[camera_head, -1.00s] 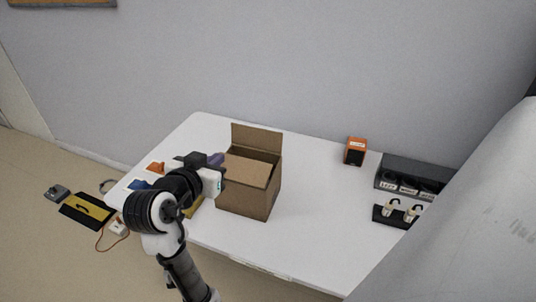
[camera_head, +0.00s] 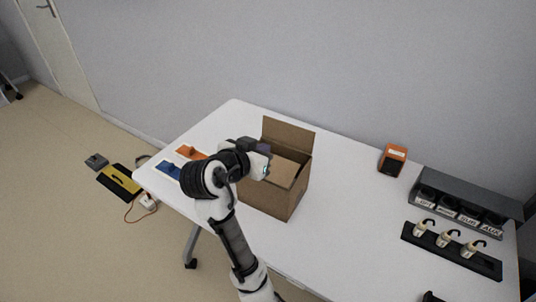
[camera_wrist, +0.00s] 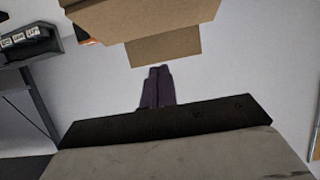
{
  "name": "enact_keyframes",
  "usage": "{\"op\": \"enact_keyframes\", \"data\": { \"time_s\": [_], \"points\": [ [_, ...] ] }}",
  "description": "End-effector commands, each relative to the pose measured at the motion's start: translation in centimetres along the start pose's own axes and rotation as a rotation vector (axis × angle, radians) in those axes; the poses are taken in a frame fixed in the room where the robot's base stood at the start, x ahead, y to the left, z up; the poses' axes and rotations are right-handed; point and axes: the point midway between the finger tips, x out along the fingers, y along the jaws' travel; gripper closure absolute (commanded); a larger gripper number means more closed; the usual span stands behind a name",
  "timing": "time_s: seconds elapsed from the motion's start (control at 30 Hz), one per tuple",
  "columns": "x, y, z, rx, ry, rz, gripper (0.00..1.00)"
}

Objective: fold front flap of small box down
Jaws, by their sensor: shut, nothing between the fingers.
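The small brown cardboard box (camera_head: 290,205) stands on the white table in the head view. One flap (camera_head: 288,135) stands upright at its back. A lighter brown flap or panel (camera_head: 283,172) shows across its top, partly behind my gripper. My gripper (camera_head: 264,148) is at the box's upper left side, its dark fingers pointing towards the back flap. In the wrist view the fingers (camera_wrist: 157,86) are shut and empty. A flap of the box (camera_wrist: 164,47) lies just past the fingertips, with the box body above it. Whether they touch is unclear.
A dark rack with labelled slots (camera_head: 465,205) and a black holder with several white plugs (camera_head: 450,250) stand at the right. An orange box (camera_head: 393,158) is at the back. Orange (camera_head: 190,153) and blue (camera_head: 170,169) pieces lie left. The table between is clear.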

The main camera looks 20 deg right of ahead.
Motion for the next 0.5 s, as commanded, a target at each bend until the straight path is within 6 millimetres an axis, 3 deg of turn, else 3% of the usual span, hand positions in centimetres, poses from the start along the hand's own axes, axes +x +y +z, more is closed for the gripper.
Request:
{"op": "enact_keyframes", "data": {
  "time_s": [0.07, 0.2, 0.5],
  "points": [
    [1.7, 0.2, -0.1, 0.001, -0.003, 0.005, 1.0],
    [3.1, 0.1, 1.7, 0.0, -0.005, 0.002, 1.0],
    [4.3, 0.0, 2.9, 0.0, 0.0, -0.001, 1.0]
  ]
}}
